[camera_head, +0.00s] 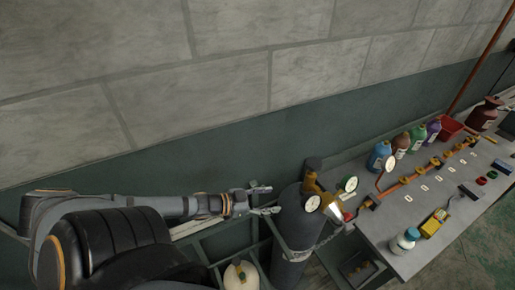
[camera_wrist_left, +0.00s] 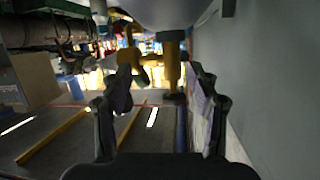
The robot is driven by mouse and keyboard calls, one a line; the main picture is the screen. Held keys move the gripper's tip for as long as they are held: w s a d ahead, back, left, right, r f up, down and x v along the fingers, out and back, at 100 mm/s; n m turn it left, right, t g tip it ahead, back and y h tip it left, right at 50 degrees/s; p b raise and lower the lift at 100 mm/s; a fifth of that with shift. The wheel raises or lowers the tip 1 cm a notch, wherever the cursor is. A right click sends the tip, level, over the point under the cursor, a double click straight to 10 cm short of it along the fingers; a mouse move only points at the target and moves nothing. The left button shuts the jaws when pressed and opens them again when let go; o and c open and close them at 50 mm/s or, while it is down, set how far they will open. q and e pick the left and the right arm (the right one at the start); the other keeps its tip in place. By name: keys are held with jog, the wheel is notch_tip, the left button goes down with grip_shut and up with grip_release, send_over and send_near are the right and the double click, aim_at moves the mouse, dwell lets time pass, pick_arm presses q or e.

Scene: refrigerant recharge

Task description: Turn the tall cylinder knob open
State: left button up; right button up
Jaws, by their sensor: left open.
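The tall dark grey cylinder (camera_head: 294,228) stands at the lower middle in the head view. A brass valve (camera_head: 312,182) sits at its top, with a dark knob (camera_head: 314,163) above and round gauges (camera_head: 312,204) beside it. My left gripper (camera_head: 268,198) is open just left of the cylinder top, its fingers pointing toward it. In the left wrist view, my left gripper (camera_wrist_left: 160,88) has its fingers apart with nothing clearly held. Brass fittings (camera_wrist_left: 171,62) show beyond the fingers, below a pale rounded body at the top edge. I cannot tell whether any finger touches the valve. My right gripper is out of view.
A pale-topped tank (camera_head: 241,275) stands left of the cylinder. A block wall (camera_head: 200,90) runs behind.

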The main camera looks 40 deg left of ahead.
pick_arm(q)
jog(key=s+d+f+n+g+y, duration=0.3)
jog(key=s+n+g+y, duration=0.2)
jog(key=s+g+y, duration=0.2)
jog(key=shift+s+d+f+y, duration=0.15)
jog(key=shift+s+d+y, duration=0.35)
jog(key=shift+s, duration=0.85)
jog(key=shift+a, duration=0.1)
jog(key=s+a+f+g+b, duration=0.1)
jog(key=s+f+b, duration=0.15)
jog(key=f, duration=0.95)
jog(key=s+a+f+n+g+b, duration=0.1)
jog(key=a+f+b, duration=0.15)
jog(key=f, duration=1.05)
jog(key=s+a+f+g+b, duration=0.1)
jog(key=s+f+b, duration=0.15)
jog(key=f, duration=0.95)
jog(key=s+d+f+g+b, duration=0.1)
jog(key=s+f+b, duration=0.3)
jog(key=s+f, duration=1.3)
jog(key=shift+d+b, duration=0.3)
